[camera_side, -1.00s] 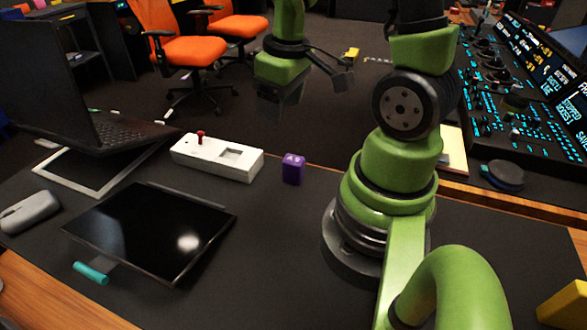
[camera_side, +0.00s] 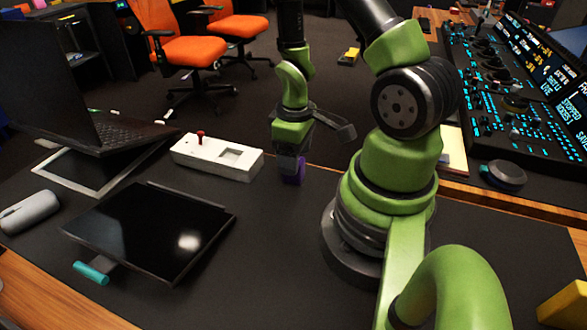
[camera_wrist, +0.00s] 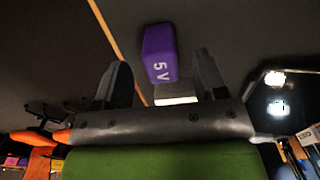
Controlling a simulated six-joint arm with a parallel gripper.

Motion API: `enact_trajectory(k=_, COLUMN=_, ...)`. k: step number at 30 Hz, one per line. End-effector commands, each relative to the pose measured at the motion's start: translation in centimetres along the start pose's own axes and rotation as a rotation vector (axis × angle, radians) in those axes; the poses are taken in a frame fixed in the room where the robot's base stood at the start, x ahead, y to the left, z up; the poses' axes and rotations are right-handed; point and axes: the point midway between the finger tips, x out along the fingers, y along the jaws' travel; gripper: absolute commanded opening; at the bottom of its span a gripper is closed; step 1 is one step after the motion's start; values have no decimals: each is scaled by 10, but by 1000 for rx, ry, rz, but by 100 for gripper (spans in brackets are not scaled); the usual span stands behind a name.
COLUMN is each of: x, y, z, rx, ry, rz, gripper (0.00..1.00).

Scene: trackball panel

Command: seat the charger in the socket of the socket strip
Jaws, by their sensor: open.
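The charger is a small purple block (camera_side: 293,172) on the dark desk mat. In the wrist view the purple charger (camera_wrist: 160,55) shows a "5 V" mark and a pale end towards my gripper. My gripper (camera_side: 290,160) is right over the charger in the side view and hides its upper part. In the wrist view my gripper (camera_wrist: 163,80) is open, with one finger on each side of the charger and gaps between. The white socket strip (camera_side: 217,157) lies left of the charger, with a square recess (camera_side: 232,154) and a red knob.
A tablet-like black panel (camera_side: 150,230) lies in front of the strip. A laptop (camera_side: 110,130) stands at the back left, and a grey case (camera_side: 30,212) lies at the left edge.

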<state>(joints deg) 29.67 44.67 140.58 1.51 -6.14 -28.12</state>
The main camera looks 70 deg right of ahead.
Motion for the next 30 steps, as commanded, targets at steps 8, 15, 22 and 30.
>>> enact_trajectory(k=8, x=34, y=-2, z=-2, rx=0, ry=-3, rz=-3, gripper=65)
enact_trajectory(k=15, x=39, y=-1, z=-3, rx=1, ry=0, rz=-1, gripper=65)
enact_trajectory(k=22, x=39, y=-1, z=-3, rx=1, ry=0, rz=-2, gripper=33)
enact_trajectory(k=30, x=38, y=-1, z=-3, rx=0, ry=0, rz=-2, gripper=10)
